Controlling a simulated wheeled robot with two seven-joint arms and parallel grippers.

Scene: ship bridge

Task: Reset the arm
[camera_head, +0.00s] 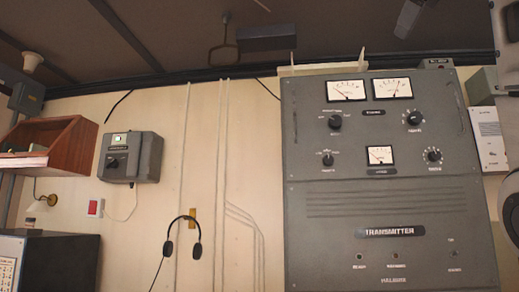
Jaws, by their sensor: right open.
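Parts of my right arm and gripper (507,45) show at the right edge of the head view, cut off by the frame. They are raised in front of the wall to the right of the grey transmitter cabinet (390,210). The right gripper is open, and I see nothing held in it. Its fingertips are not clearly visible. A rounded pale and dark part of my right arm (511,205) shows lower at the same edge. My left gripper is not in view.
A headset (197,241) hangs on the pale wall. A dark cabinet (70,262) stands lower left. A white box (489,138) is close to my right arm.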

